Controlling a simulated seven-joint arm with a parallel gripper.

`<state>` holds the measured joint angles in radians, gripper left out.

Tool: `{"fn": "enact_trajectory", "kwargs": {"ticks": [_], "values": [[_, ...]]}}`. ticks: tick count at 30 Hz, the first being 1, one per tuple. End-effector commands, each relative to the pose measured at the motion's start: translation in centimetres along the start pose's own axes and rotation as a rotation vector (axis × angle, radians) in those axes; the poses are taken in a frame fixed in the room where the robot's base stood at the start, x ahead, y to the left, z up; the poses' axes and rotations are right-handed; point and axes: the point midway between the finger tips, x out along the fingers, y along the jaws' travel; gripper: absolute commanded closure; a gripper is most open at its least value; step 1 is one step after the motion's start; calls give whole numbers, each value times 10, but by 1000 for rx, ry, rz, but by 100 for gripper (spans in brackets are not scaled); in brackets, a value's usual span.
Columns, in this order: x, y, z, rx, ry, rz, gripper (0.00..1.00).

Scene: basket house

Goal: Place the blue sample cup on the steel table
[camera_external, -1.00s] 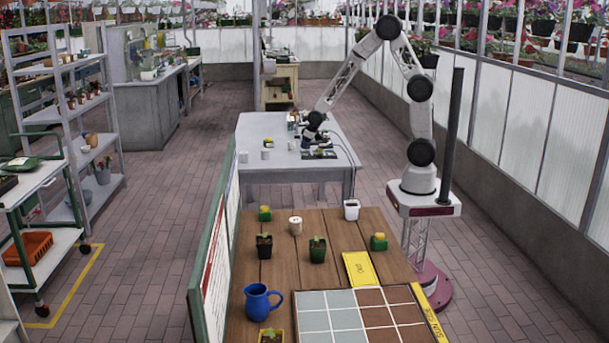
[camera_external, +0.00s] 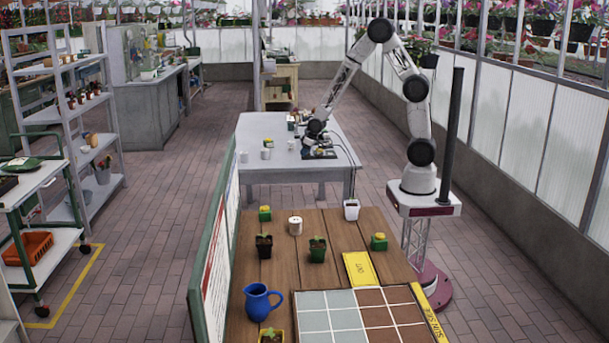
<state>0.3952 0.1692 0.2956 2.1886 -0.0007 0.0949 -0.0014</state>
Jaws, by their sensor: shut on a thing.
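The steel table (camera_external: 260,175) is the grey table in the middle distance, with bare top at its left and front. My gripper (camera_external: 308,147) is low over its right part, beside a dark flat device (camera_external: 320,154). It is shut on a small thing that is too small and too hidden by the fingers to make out. I cannot pick out the blue sample cup by its colour, nor tell whether the held thing touches the table or the device.
Pale cups (camera_external: 266,154) stand on the steel table left of my gripper. Small items (camera_external: 300,118) stand behind it. The wooden table (camera_external: 280,260) in front holds pots, a blue jug (camera_external: 261,302) and a tiled board (camera_external: 360,315).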

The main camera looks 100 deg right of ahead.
Motion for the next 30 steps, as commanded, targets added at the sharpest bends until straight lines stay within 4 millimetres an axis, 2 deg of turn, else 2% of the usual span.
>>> {"fn": "enact_trajectory", "kwargs": {"ticks": [28,29,30], "values": [[9,0,4,0,-1,0,80],[9,0,4,0,-1,0,51],[9,0,4,0,0,0,44]]}}
